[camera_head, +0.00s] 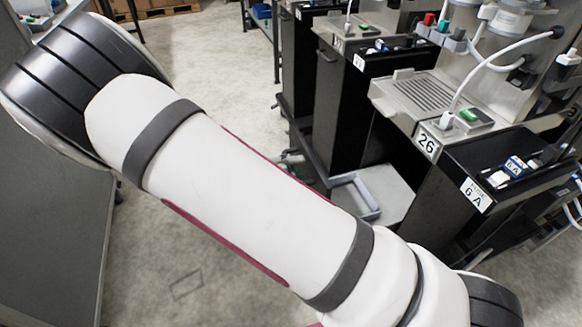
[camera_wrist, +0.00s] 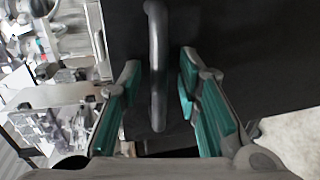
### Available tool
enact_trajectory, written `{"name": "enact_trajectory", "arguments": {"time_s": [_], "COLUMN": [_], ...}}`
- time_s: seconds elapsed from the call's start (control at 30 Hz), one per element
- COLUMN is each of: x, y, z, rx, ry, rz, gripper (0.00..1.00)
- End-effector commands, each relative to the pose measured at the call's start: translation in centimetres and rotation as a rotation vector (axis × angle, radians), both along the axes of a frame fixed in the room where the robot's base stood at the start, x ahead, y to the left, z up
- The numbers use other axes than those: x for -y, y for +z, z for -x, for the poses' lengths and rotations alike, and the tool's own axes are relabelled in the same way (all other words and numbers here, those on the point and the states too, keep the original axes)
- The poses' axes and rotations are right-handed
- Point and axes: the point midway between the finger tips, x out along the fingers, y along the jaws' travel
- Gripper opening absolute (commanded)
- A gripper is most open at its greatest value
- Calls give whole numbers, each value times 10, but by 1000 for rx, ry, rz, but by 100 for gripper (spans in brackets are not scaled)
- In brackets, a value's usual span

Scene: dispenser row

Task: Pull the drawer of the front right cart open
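The nearest cart at the right (camera_head: 440,225) is black, with a "6 A" label on its top edge. Its front is partly hidden behind my arm in the head view. In the wrist view a dark bar handle (camera_wrist: 157,75) stands out from a flat black panel (camera_wrist: 250,60). I cannot tell from the views alone that this panel is the drawer of that cart. My gripper (camera_wrist: 160,110) is open, with teal pads on both sides of the handle. Gaps show between the handle and both pads. The head view does not show my gripper.
More black carts (camera_head: 340,100) stand farther back in the row. A grey tray-like base (camera_head: 385,190) sits low between carts. Concrete floor (camera_head: 215,60) is open at the left of the row.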

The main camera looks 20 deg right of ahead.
Motion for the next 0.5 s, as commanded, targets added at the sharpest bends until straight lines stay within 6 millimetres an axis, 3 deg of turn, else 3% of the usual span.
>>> {"name": "enact_trajectory", "arguments": {"time_s": [0.27,0.5], "x": [-12,-56], "y": [2,11], "z": [0,1], "rx": [3,3], "ry": [3,4], "rz": [-1,-2], "gripper": [31,31]}}
